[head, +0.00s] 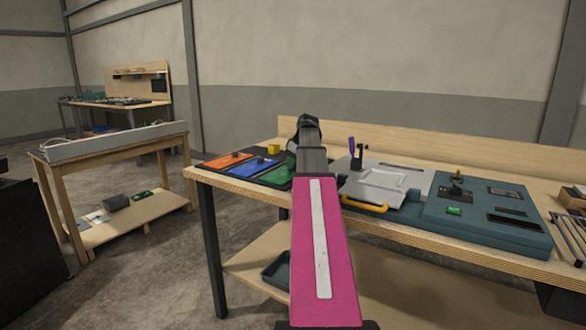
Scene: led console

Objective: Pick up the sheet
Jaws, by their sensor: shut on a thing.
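My gripper (308,127) is dark and shows beyond my pink arm, above the back part of the workbench. It is shut, but its fingertips and what they hold are hidden behind my wrist. The orange and blue ones bear small knobs. The green one is partly hidden by my arm, and I cannot tell whether it is the sheet held.
A light grey panel (372,190) with a yellow handle (363,205) lies right of my arm. A teal console (482,220) stands farther right. A wooden table (110,146) stands apart on the left, with open floor between.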

